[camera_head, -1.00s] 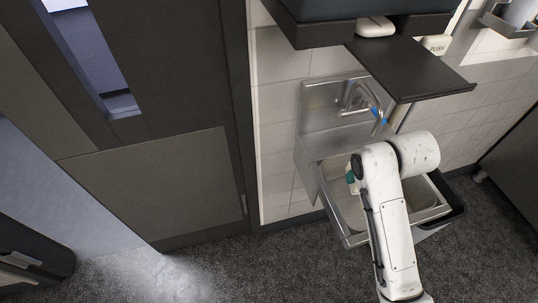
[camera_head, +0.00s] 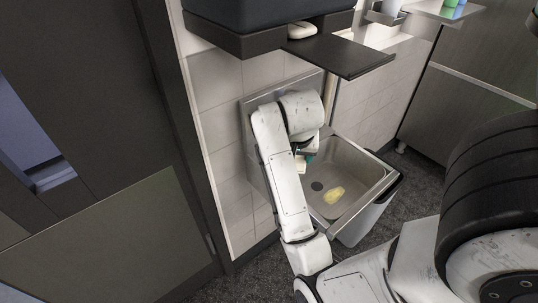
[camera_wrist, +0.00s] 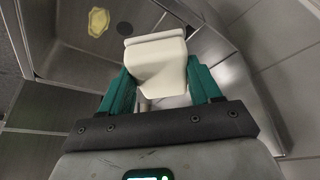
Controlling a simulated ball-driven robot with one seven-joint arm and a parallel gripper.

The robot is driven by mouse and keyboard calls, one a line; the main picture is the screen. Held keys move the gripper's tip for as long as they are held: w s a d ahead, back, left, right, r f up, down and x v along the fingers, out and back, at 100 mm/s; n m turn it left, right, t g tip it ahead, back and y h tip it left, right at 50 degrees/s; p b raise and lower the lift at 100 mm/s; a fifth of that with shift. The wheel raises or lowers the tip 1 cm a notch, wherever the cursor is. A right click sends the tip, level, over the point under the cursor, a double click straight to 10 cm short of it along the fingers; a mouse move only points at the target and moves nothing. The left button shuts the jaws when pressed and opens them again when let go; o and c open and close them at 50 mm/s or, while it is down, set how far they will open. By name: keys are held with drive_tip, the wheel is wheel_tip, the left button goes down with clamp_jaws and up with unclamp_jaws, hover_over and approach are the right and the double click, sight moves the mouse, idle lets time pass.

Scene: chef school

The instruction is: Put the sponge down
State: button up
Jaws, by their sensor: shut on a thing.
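A yellow, uneven piece that looks like the sponge (camera_head: 334,195) lies flat on the floor of the metal sink (camera_head: 352,165), near the dark drain. It also shows at the upper left of the wrist view (camera_wrist: 98,22), apart from my gripper. My gripper (camera_wrist: 158,82) has teal fingers shut on a smooth cream-white object (camera_wrist: 156,62) with a wide flared end; I cannot tell what it is. In the head view my gripper (camera_head: 309,159) is mostly hidden behind my arm, over the left side of the sink.
A dark shelf (camera_head: 340,58) with a white item (camera_head: 301,30) juts from the tiled wall above the sink. A light bin (camera_head: 366,220) stands under the sink's right side. A dark door (camera_head: 110,110) is at the left and a grey cabinet (camera_head: 465,95) at the right.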

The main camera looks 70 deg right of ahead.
drive_tip(key=w+d, duration=0.1)
drive_tip(key=w, duration=0.2)
drive_tip(key=w+d+f, duration=0.1)
drive_tip(key=w+d, duration=0.1)
drive_tip(key=w, duration=0.1)
drive_tip(key=w+d+f, duration=0.1)
drive_tip(key=w+d, duration=0.1)
drive_tip(key=shift+w+d+f, duration=0.1)
drive_tip(key=shift+w+d, duration=0.15)
drive_tip(key=shift+w, duration=0.15)
wheel_tip(320, 180, down, 4)
drive_tip(key=shift+f, duration=0.15)
drive_tip(key=shift+w+d+f+p, duration=0.1)
drive_tip(key=shift+w+f+p, duration=0.05)
drive_tip(key=shift+f+p, duration=0.15)
drive_tip(key=shift+f, duration=0.1)
drive_tip(key=o, duration=0.9)
drive_tip(key=shift+o, duration=0.2)
